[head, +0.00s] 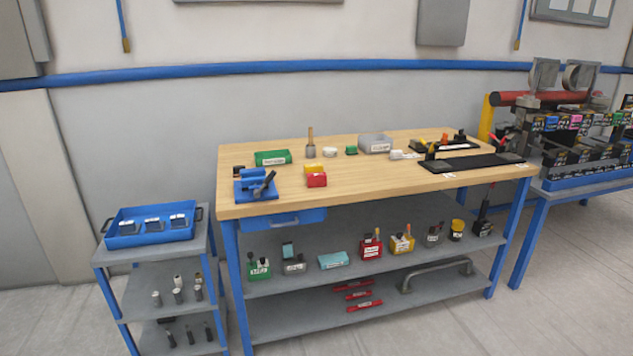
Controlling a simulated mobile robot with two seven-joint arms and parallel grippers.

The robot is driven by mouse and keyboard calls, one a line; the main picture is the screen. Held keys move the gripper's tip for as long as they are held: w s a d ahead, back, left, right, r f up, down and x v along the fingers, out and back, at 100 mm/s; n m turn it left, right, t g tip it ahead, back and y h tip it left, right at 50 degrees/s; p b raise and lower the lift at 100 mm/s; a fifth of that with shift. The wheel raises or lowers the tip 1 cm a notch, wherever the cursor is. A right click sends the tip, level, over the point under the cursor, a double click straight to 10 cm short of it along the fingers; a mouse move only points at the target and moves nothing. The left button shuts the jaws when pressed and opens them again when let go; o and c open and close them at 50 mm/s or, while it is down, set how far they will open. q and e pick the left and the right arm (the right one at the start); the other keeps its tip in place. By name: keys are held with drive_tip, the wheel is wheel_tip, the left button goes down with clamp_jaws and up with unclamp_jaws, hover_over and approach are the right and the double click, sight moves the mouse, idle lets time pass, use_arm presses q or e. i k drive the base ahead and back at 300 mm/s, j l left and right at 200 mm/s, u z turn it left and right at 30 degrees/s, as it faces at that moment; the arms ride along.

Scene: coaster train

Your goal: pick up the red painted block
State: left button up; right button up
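A small red block (317,180) sits on the light wooden top of the workbench (390,182), near its front edge and left of the middle. A small light label or mark shows on its front. A yellow block (313,168) is right behind it; whether the two touch I cannot tell. No gripper or arm of mine shows in the head view.
A blue vise-like tool (256,185) stands left of the red block. A green box (273,158), a small green block (351,151) and a grey box (375,143) stand behind. A black mat (470,163) lies right. Bare wood surrounds the block's front and right.

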sight(314, 179)
drive_tip(key=i+z, duration=0.2)
drive_tip(key=z, duration=0.2)
drive_tip(key=i+j+z, duration=0.2)
drive_tip(key=z, duration=0.2)
drive_tip(key=i+j+z, duration=0.15)
drive_tip(key=i+j, duration=0.25)
drive_tip(key=i+j+z, duration=0.2)
drive_tip(key=i+j, duration=0.15)
drive_tip(key=j, duration=0.2)
